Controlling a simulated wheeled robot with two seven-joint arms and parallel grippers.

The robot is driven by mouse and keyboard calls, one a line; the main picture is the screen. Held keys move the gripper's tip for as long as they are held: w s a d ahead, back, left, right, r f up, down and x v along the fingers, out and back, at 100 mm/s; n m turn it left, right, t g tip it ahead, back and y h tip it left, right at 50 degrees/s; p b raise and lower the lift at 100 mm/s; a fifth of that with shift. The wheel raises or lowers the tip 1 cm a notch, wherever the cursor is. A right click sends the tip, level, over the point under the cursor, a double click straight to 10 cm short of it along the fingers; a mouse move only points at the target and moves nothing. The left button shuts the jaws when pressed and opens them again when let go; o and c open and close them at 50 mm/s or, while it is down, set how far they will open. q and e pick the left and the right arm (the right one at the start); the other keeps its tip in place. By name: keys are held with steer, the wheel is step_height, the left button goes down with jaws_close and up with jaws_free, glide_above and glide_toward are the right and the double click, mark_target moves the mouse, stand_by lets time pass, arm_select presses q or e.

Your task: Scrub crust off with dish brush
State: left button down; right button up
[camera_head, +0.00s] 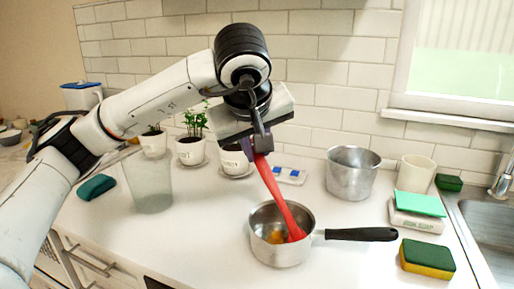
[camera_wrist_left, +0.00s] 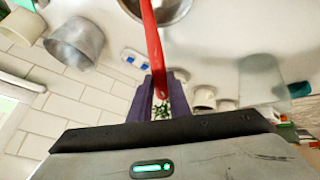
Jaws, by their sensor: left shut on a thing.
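My left gripper (camera_head: 258,146) is shut on the handle of a red dish brush (camera_head: 273,192). The brush slants down to the right, and its head is inside a metal saucepan (camera_head: 266,250) with a black handle. An orange-brown crust (camera_head: 275,237) shows on the pan's inner floor, beside the brush head. I cannot tell whether the head touches the floor of the pan. In the left wrist view the red brush (camera_wrist_left: 152,45) runs from between the fingers (camera_wrist_left: 160,92) up to the pan (camera_wrist_left: 172,8), which is cut off at the top. My right gripper is not in view.
A green-yellow sponge (camera_head: 427,259) lies near the sink (camera_head: 490,230). A clear container (camera_head: 150,182) and potted plants (camera_head: 191,150) stand left and behind.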

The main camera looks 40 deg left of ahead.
arm_select(q)
steer(key=shift+a, duration=4.35)
steer(key=shift+w+d+f+p, duration=0.1)
steer(key=shift+w+d+p, duration=0.25)
steer(key=shift+d, duration=0.8)
steer(key=shift+w+d+p, duration=0.2)
steer(key=shift+d+p, duration=0.3)
steer(key=shift+d, duration=0.65)
steer(key=shift+w+d+f+p, duration=0.1)
steer(key=shift+w+d+p, duration=0.25)
steer(key=shift+d, duration=0.8)
steer(key=shift+s+r, duration=0.1)
steer(key=shift+r, duration=0.05)
